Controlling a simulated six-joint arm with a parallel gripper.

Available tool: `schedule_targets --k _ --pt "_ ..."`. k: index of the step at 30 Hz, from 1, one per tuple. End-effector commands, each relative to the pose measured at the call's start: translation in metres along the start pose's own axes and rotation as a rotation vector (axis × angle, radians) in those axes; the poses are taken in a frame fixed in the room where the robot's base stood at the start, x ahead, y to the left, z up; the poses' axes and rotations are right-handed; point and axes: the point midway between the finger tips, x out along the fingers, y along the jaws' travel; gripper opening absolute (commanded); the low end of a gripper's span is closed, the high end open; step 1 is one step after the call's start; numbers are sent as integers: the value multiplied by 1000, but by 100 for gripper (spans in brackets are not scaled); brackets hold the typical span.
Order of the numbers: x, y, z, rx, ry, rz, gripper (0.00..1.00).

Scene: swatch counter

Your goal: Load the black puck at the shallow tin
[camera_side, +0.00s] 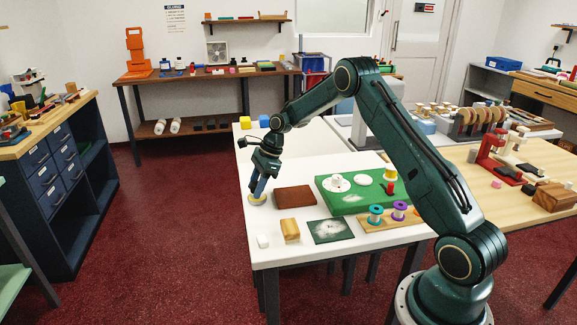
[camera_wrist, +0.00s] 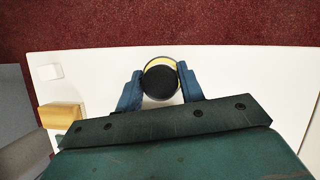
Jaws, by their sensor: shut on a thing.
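In the wrist view the black puck (camera_wrist: 160,80) sits between the two blue fingers of my gripper (camera_wrist: 161,84), which is shut on it. A pale yellow round rim, which looks like the shallow tin (camera_wrist: 161,60), shows just behind and under the puck. In the side view my gripper (camera_side: 257,190) points down over the shallow tin (camera_side: 257,200), near the left edge of the white table. The puck is hidden by the fingers there. I cannot tell whether the puck touches the tin.
A red-brown board (camera_side: 295,197) lies just right of the tin. A white block (camera_side: 263,241), a wooden block (camera_side: 290,231) and a dark green mat (camera_side: 331,231) are nearer the front. A green base (camera_side: 350,206) with white discs and a wooden spool holder (camera_side: 391,222) stand further right.

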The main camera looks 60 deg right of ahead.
Motion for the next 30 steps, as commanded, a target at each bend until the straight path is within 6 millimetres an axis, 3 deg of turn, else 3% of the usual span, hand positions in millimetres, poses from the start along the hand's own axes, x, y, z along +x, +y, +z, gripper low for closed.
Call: schedule_targets --k 30 --pt "7 0 -3 0 0 1 20"
